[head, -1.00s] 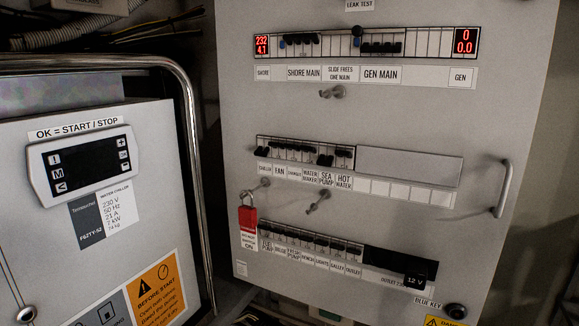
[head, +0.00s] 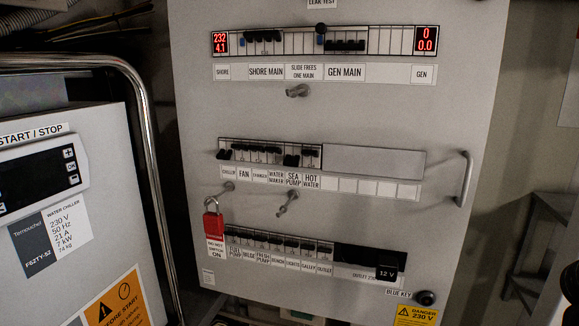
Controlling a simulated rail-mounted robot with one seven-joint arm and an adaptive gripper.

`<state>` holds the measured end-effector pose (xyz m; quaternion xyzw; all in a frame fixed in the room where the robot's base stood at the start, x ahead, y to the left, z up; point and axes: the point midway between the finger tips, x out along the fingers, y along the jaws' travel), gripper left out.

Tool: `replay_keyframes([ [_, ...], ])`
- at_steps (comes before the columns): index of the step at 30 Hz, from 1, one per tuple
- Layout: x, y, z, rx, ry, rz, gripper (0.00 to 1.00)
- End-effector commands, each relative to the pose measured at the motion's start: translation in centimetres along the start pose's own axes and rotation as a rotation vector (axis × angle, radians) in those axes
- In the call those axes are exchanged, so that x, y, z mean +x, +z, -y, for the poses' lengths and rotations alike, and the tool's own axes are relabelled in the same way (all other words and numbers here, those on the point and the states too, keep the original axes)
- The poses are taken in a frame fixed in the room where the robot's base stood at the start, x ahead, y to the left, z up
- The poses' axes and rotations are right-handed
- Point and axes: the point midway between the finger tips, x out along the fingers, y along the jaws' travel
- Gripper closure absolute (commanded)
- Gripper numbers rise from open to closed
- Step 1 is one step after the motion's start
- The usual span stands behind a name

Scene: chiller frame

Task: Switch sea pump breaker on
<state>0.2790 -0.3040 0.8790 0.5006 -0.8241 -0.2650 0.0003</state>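The sea pump breaker (head: 291,160) is in the middle row of the grey switch panel in the head view, above the label "SEA PUMP" (head: 293,180). Its dark toggle sits lower than those of its near neighbours, the water maker breaker (head: 274,150) and the hot water breaker (head: 310,152). The toggle of the chiller breaker (head: 225,155) at the row's left end also sits low. My gripper is not in view.
Small knobs (head: 298,91) stick out of the panel door, one below the sea pump label (head: 287,203). A red padlock (head: 213,226) hangs at the lower row's left. A door handle (head: 465,180) juts out at right. The chiller cabinet (head: 95,170) with its metal rail stands left.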

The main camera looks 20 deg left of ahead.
Motion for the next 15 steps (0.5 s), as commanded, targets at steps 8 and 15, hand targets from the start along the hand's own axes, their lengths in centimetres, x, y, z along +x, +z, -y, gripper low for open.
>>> replay_keyframes([
  [8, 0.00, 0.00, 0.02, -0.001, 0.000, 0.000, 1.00],
  [15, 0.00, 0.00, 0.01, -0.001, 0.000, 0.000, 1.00],
])
